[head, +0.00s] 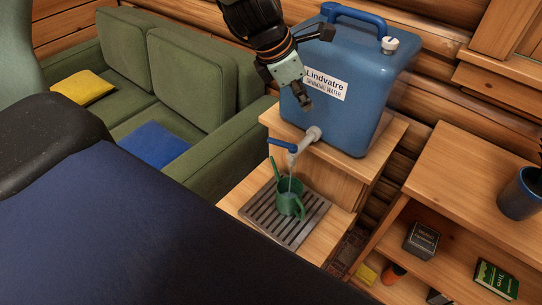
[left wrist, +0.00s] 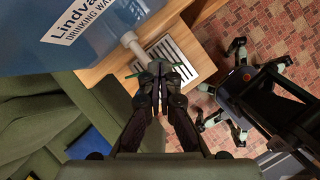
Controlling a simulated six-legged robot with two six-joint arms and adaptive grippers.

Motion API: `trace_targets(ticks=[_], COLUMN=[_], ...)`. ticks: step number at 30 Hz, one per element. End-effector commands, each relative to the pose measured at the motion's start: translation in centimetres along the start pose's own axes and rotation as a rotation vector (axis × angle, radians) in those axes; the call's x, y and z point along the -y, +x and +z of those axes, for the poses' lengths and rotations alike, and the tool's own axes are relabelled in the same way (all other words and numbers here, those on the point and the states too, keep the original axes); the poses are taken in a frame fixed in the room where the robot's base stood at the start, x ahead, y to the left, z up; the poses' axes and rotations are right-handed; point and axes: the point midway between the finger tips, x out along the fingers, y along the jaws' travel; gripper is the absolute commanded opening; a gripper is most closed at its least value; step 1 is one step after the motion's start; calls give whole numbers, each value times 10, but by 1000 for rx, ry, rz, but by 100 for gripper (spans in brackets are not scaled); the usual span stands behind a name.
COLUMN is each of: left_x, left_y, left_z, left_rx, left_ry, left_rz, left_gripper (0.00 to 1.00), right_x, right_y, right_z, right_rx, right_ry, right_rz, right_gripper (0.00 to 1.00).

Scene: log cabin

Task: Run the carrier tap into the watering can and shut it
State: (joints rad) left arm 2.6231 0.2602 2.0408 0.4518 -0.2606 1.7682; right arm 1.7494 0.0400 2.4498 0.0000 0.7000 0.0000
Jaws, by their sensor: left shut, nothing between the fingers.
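The blue water carrier (head: 345,95) stands on a wooden stand, with a white label reading Lindvatre. Its pale tap (head: 310,137) has a blue lever (head: 281,143) pointing left. A thin pale stream runs from the spout down into the green watering can (head: 291,200), which stands upright on the slatted drip tray (head: 257,213). My left gripper (head: 304,99) is shut and empty, above the tap in front of the carrier. In the left wrist view its fingers (left wrist: 160,70) hide most of the can, and the tap (left wrist: 133,45) shows beside them. My right gripper is not in view.
A green sofa (head: 190,62) with a yellow and a blue cushion stands at left. A wooden shelf (head: 465,170) at right holds a dark blue pot (head: 522,193), a tin and a book. The log wall is close behind the carrier.

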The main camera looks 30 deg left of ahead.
Motion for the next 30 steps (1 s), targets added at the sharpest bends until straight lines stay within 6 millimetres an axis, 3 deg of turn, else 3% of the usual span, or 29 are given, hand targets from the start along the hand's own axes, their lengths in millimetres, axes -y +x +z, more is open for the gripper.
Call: trace_targets(ticks=[1,6,15,22,30], left_x=[7,23,44,35,27], left_y=[5,7,3,5,40], left_z=[-6,-33,-109,-122,-131], left_rx=[25,50,-90,-113,-113], left_ry=[-86,-408,-831,-883,-880], left_rz=[20,106,275,337,336], left_gripper=[0,0,0,0,0], right_x=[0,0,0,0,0], right_y=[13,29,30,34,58], right_z=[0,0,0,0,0], right_rx=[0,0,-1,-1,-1], right_ry=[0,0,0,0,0], right_rz=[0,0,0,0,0], right_gripper=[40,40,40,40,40])
